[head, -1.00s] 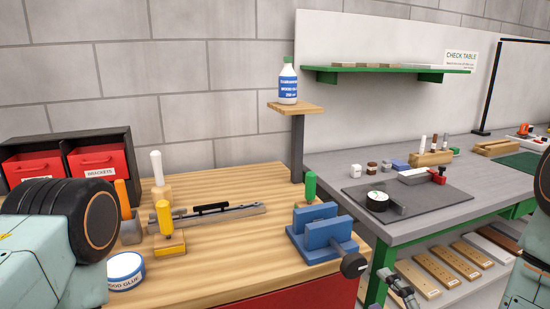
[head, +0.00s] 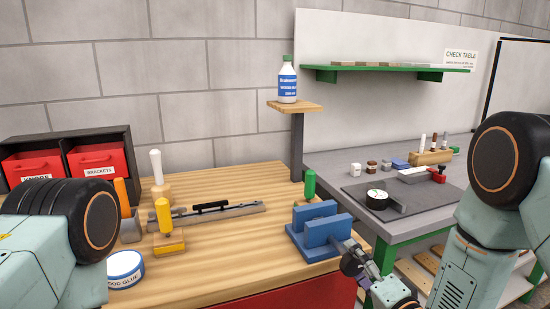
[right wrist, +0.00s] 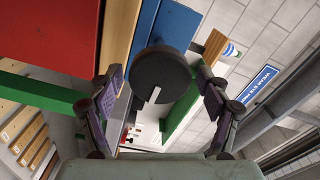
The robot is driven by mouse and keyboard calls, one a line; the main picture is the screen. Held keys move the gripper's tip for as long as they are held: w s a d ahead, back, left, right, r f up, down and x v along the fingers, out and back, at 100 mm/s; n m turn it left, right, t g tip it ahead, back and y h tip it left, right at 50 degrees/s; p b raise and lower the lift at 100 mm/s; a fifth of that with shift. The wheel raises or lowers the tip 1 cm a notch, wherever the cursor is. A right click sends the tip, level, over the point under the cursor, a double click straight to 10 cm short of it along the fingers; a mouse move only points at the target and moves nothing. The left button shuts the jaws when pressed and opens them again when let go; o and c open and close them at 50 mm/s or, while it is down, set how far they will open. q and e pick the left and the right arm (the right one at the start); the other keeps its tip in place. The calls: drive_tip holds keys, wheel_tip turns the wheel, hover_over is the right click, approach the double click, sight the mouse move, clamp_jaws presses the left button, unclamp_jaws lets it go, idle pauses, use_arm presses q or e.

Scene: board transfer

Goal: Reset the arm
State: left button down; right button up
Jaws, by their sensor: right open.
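My right gripper (head: 364,271) is at the front right corner of the wooden bench, by the blue vise (head: 318,233). It is open. In the right wrist view, its two fingers stand apart on either side of the vise's round black handle knob (right wrist: 163,78), with the blue vise body (right wrist: 168,28) beyond. I cannot tell whether the fingers touch the knob. In the head view the gripper partly hides the knob. My left arm shows at the lower left, but its gripper is out of view.
The wooden bench (head: 230,250) holds a glue tin (head: 125,270), tools with yellow (head: 164,216), white and orange handles, and a green-handled tool (head: 309,186). A bottle (head: 287,80) stands on a small post shelf. The grey check table (head: 340,165) is at the right.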

drive_tip(key=n+b, duration=0.1)
drive_tip(key=n, duration=0.5)
drive_tip(key=shift+a+r, duration=0.1)
drive_tip(key=shift+a, duration=0.05)
drive_tip(key=n+b, duration=0.2)
drive_tip(key=n, duration=0.4)
drive_tip(key=shift+a+r+n, duration=0.1)
drive_tip(key=shift+n, duration=0.2)
drive_tip(key=shift+s, duration=0.1)
